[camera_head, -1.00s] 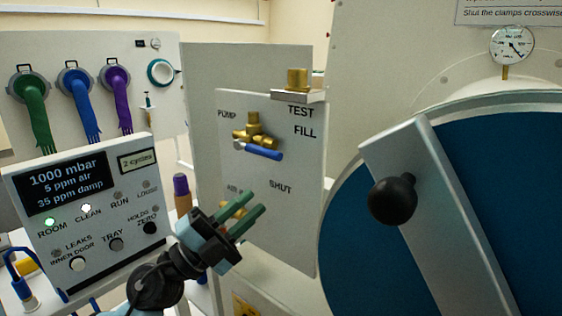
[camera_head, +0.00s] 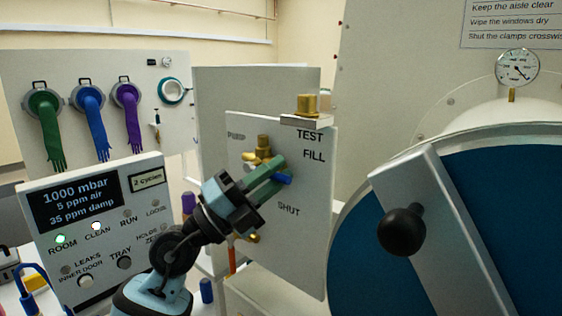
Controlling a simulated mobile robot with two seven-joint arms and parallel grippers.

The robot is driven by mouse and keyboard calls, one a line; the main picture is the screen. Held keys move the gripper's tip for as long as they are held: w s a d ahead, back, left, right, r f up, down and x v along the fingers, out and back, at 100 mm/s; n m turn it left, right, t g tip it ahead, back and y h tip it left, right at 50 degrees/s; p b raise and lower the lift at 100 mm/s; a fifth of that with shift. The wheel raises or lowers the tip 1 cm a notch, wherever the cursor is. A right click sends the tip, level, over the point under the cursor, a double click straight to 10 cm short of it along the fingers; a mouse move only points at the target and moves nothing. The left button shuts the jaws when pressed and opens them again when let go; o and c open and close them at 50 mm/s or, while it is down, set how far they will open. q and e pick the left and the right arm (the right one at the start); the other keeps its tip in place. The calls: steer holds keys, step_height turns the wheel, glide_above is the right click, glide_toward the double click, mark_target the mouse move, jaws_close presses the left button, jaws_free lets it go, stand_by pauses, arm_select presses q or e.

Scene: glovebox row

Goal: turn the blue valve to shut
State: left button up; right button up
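The blue valve's lever (camera_head: 285,180) is on the white panel (camera_head: 315,225) marked PUMP, TEST, FILL and SHUT. Only its blue right end shows, on the FILL side above the SHUT label; the rest is hidden behind my gripper. Its brass body (camera_head: 263,146) shows just above. My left gripper (camera_head: 280,172) is at the lever, its two green fingers apart with the blue end showing at their tips. I cannot tell whether they touch it. My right gripper is not in view.
A readout box (camera_head: 95,215) stands at the left, close to my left arm. A large blue round door with a grey bar and black knob (camera_head: 402,230) fills the right. A brass fitting (camera_head: 307,105) sits on a ledge above the panel.

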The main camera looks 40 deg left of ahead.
arm_select(q)
steer(key=shift+x, duration=1.1)
jaws_close()
